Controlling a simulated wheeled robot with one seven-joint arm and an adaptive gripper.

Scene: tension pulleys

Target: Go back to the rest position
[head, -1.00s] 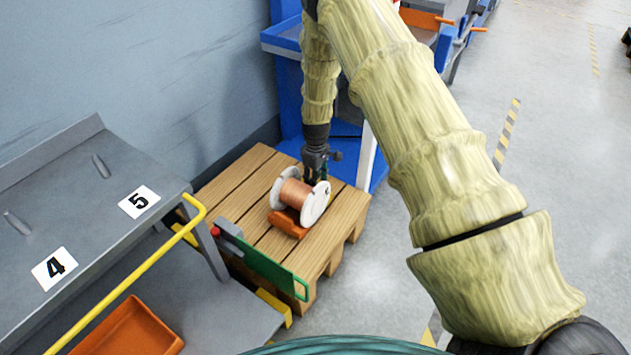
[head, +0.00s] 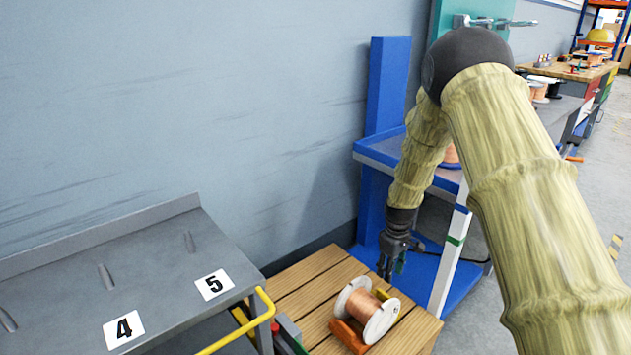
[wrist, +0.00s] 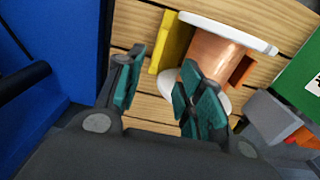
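My gripper (head: 388,270) hangs at the end of my arm above the wooden pallet, just behind a spool. In the wrist view my gripper (wrist: 158,95) has its two teal-padded fingers apart with nothing between them. The copper-wound spool (head: 366,305) with white flanges lies on its side on an orange support on the pallet. It also shows in the wrist view (wrist: 218,58), just beyond the fingertips and apart from the grip. A yellow piece (wrist: 176,42) stands beside one flange.
The wooden pallet (head: 300,284) stands between a grey table (head: 150,270) marked 4 and 5 and a blue stand (head: 388,90) with a shelf. A yellow rail (head: 240,330) runs along the table's front. A blue-grey wall is behind. Floor is open at the far right.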

